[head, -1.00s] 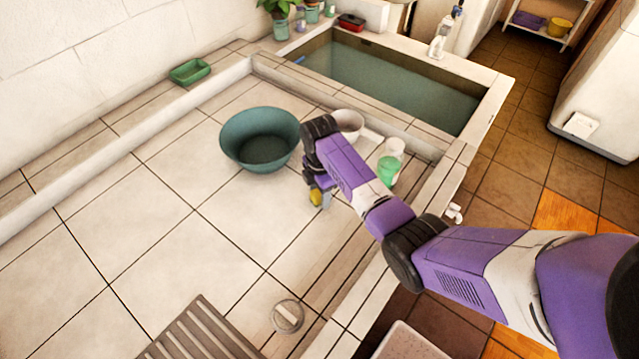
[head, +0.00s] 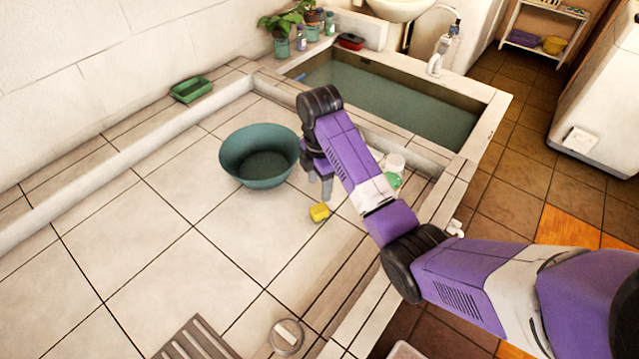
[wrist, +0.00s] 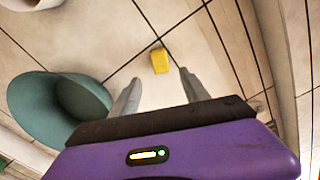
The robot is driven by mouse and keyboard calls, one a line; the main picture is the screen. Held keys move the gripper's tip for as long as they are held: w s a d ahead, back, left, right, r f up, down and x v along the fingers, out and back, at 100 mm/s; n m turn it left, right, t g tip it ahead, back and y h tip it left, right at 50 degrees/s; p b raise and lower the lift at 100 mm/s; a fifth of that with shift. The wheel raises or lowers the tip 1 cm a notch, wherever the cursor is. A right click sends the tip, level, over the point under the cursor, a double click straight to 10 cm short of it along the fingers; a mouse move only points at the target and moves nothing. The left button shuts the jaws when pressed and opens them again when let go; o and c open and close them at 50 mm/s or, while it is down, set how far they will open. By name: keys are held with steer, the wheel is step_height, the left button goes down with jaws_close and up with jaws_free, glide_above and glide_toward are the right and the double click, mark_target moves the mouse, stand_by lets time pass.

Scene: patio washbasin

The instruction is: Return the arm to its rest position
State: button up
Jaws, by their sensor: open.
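My purple arm reaches in from the right over the tiled basin floor. My gripper (head: 322,188) points down beside the teal bowl, on its right. Its two grey fingers are apart and empty, and they also show in the wrist view (wrist: 157,90). A small yellow block (head: 319,212) lies on the tiles just beyond the fingertips. In the wrist view the block (wrist: 160,61) sits clear of both fingers.
A teal bowl (head: 259,157) stands left of the gripper. A green and white cup (head: 393,170) is partly hidden behind my arm. A water-filled trough (head: 400,95) lies behind, a green dish (head: 192,89) on the left ledge, and a slatted rack (head: 196,342) in front. The left floor is clear.

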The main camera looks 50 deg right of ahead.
stand_by(0.4)
steer(key=w+r+m+t+h, duration=0.3)
steer(key=w+r+m+t, duration=0.2)
steer(key=w+m+t, duration=0.4)
steer(key=s+a+r+m+t+h, duration=0.1)
steer(key=s+a+r+m+t, duration=0.15)
steer(key=s+a, duration=0.45)
steer(key=s+a+r+m+t, duration=0.1)
steer(key=s+a+m+t, duration=0.3)
steer(key=s+a, duration=0.3)
steer(key=s+a+r+y, duration=0.1)
steer(key=s+a, duration=0.1)
steer(key=s, duration=0.6)
steer(key=s+a+r+n+y, duration=0.1)
steer(key=s+a, duration=0.2)
steer(key=s, duration=0.6)
steer(key=s+a+r+y+b, duration=0.1)
steer(key=s+a+y, duration=0.1)
steer(key=s, duration=0.7)
steer(key=shift+s+a+r+n+g, duration=0.25)
steer(key=shift+a+r+n+g, duration=0.15)
steer(key=shift+a, duration=0.35)
